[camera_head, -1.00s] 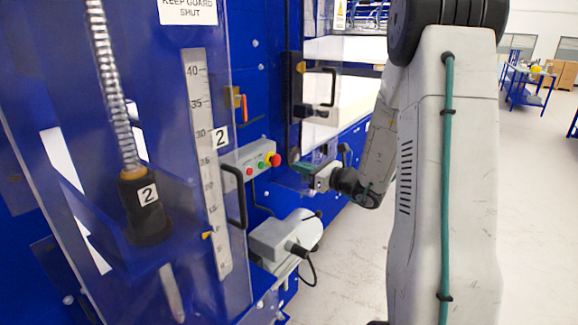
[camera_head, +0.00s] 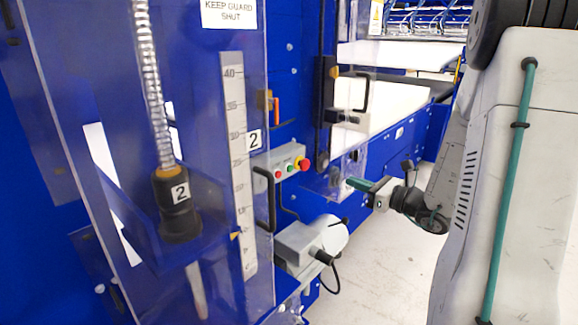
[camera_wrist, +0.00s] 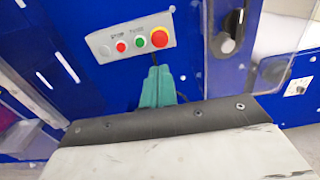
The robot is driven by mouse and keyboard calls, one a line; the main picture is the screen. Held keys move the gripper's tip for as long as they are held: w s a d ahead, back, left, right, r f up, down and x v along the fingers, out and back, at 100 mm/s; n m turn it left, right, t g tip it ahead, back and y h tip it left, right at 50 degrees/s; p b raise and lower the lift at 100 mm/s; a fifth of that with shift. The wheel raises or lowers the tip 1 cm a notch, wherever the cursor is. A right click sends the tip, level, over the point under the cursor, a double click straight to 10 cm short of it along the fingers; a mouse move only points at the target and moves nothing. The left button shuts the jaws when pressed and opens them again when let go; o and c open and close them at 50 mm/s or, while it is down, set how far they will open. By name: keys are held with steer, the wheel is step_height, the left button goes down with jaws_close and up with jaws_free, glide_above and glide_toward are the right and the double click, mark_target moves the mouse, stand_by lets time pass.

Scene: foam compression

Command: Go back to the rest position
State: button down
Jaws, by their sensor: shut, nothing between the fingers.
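My gripper (camera_head: 358,184) is at the end of my arm, right of the blue machine, with green fingers pointing left. In the wrist view the green fingers (camera_wrist: 158,88) are together, with nothing between them, pointing toward a grey button box (camera_wrist: 130,38). That box carries red, green and larger red buttons, and shows in the head view (camera_head: 279,162) left of my gripper. My gripper is apart from the box. The gap between them in depth is hard to tell.
A clear guard with a handle (camera_head: 265,197) covers a press plunger (camera_head: 175,200) marked 2. A grey motor unit (camera_head: 305,240) juts out below the box. Another clear guard (camera_head: 328,178) stands near my gripper. Pale open floor (camera_head: 390,275) lies beneath my arm.

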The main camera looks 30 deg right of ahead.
steer(key=s+a+f+n+g+y, duration=0.1)
steer(key=s+a+n+g+y, duration=0.1)
steer(key=s+a+n+g, duration=0.5)
steer(key=s+a+n+g+y, duration=0.35)
steer(key=a+n+g, duration=0.25)
steer(key=a+n, duration=0.3)
steer(key=s+a+r+n+g+h, duration=0.1)
steer(key=s+a+r+n+h, duration=0.2)
steer(key=s+n+h, duration=0.3)
steer(key=s+a+r+n+g+h, duration=0.1)
steer(key=s+a+r+n+h, duration=0.2)
steer(key=s+n+h, duration=0.3)
steer(key=s+r+n, duration=0.1)
steer(key=s+n, duration=0.1)
steer(key=n, duration=0.2)
steer(key=shift+a+r, duration=0.2)
steer(key=shift+a, duration=0.2)
